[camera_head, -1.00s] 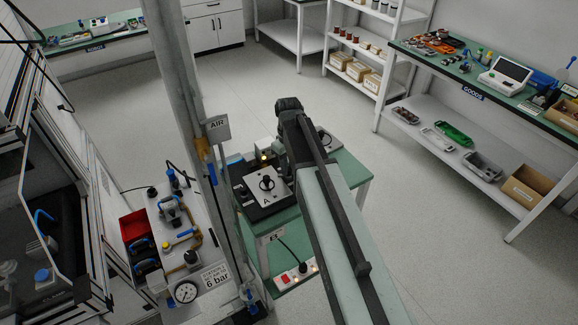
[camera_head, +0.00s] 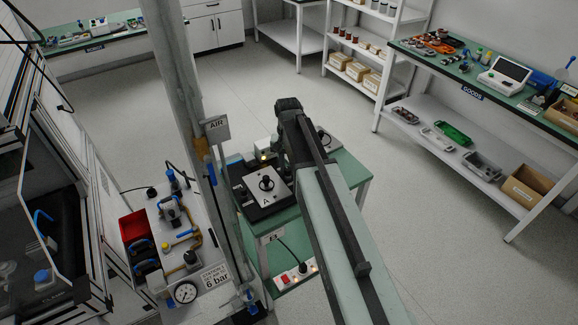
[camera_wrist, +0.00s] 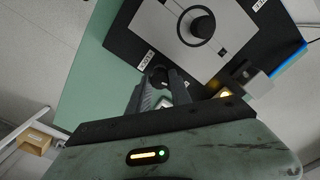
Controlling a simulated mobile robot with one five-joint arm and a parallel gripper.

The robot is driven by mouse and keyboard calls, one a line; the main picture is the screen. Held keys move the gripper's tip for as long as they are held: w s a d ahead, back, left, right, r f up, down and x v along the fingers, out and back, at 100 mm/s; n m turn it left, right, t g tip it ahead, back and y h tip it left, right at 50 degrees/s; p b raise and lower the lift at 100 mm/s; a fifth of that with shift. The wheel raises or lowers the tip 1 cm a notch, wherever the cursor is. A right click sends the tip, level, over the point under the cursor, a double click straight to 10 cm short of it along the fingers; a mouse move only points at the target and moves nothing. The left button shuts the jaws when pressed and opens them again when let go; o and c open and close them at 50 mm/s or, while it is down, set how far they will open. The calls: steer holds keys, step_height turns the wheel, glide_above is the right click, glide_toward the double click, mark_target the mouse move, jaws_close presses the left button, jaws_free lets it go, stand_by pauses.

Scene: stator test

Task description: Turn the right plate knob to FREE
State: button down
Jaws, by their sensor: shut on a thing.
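In the wrist view my gripper (camera_wrist: 160,88) is shut on a small dark knob (camera_wrist: 158,74) at the edge of the black base (camera_wrist: 128,42). The fingers hide most of this knob, so its pointing direction cannot be told. A white label (camera_wrist: 147,59) sits beside it, too blurred to read. In the head view the plate marked A (camera_head: 254,190) shows left of my arm, which hides the gripper and the held knob.
The fixture stands on a green table (camera_head: 350,168). A grey block (camera_wrist: 250,78) and a lit amber lamp (camera_wrist: 224,92) are close to the gripper's right in the wrist view. A metal post (camera_head: 180,90) and an air station (camera_head: 200,270) stand left.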

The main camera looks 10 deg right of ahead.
mark_target(288, 168)
steer(key=shift+w+m, duration=0.1)
steer(key=shift+m, duration=0.9)
steer(key=c, duration=1.2)
jaws_free()
steer(key=shift+o, duration=0.2)
step_height(288, 168, up, 8)
steer(key=p, duration=0.8)
steer(key=shift+f, duration=0.1)
